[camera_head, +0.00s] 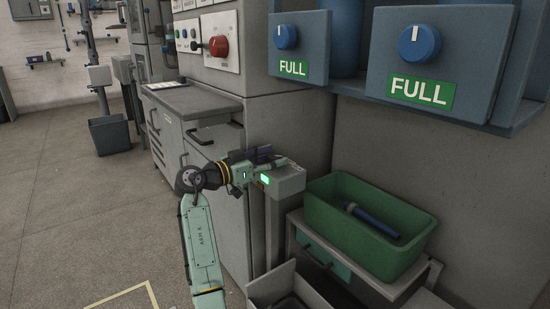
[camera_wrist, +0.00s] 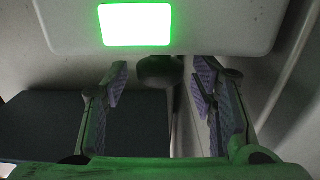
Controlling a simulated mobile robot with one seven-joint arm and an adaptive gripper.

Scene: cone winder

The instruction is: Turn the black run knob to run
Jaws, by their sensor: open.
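In the wrist view a dark rounded knob-like thing (camera_wrist: 160,70) sits under the edge of a grey box with a bright green lit panel (camera_wrist: 136,24). My gripper (camera_wrist: 160,82) is open, with one purple-padded finger on each side of this dark thing and gaps showing. In the head view my gripper (camera_head: 268,160) is at the grey post-top box (camera_head: 287,181) with the green light; the dark thing is hidden there. A small dark knob (camera_head: 196,46) also shows on the white panel at the back. I cannot tell from a label which is the run knob.
A red knob (camera_head: 219,46) is on the back panel. Two blue knobs (camera_head: 286,37) (camera_head: 420,44) sit above green FULL labels. A green bin (camera_head: 335,230) with a blue tube (camera_head: 372,220) stands right of the post. A grey cabinet (camera_head: 185,125) is behind my arm.

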